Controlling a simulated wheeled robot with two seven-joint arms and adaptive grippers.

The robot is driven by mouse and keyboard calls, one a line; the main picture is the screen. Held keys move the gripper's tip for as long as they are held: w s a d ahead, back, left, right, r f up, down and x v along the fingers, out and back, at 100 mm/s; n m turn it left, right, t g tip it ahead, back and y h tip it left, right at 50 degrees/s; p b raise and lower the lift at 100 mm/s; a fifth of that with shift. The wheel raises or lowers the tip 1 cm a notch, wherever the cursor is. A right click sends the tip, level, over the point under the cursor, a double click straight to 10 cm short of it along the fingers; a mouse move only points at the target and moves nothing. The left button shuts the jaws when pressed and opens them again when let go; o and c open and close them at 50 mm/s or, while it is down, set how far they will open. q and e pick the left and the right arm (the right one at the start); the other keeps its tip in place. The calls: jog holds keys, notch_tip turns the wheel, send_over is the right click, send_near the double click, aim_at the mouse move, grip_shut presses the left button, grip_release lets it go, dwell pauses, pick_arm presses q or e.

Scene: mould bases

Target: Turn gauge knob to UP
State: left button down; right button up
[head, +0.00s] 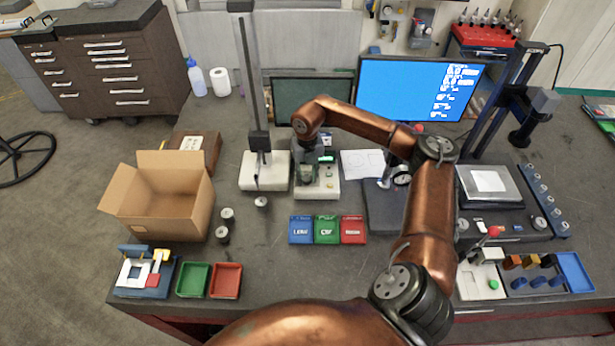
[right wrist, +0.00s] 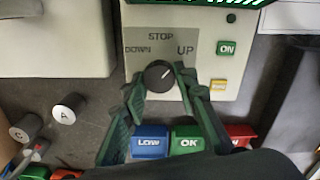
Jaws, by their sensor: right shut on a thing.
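The gauge knob (right wrist: 159,76) is a round black dial on a light panel (right wrist: 218,92) in the right wrist view. DOWN is printed to its upper left, STOP above it and UP (right wrist: 186,50) to its upper right. A small pale mark on the knob seems to point up and right, towards UP. My right gripper (right wrist: 160,80) is shut on the knob, with one finger on each side. In the head view my right gripper (head: 306,172) reaches down over the gauge unit (head: 318,194) and hides the knob. My left gripper is out of view.
Blue LOW (head: 300,230), green OK (head: 326,230) and red HIGH (head: 352,230) trays sit in front of the unit. A stand with a tall column (head: 263,172) is just left. Grey cylinders (head: 222,233) and an open cardboard box (head: 160,205) are farther left.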

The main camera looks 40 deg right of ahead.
aim_at(307, 178)
jog(key=o, duration=1.1)
jog(key=shift+o, duration=0.2)
notch_tip(307, 178, up, 12)
dwell(0.3)
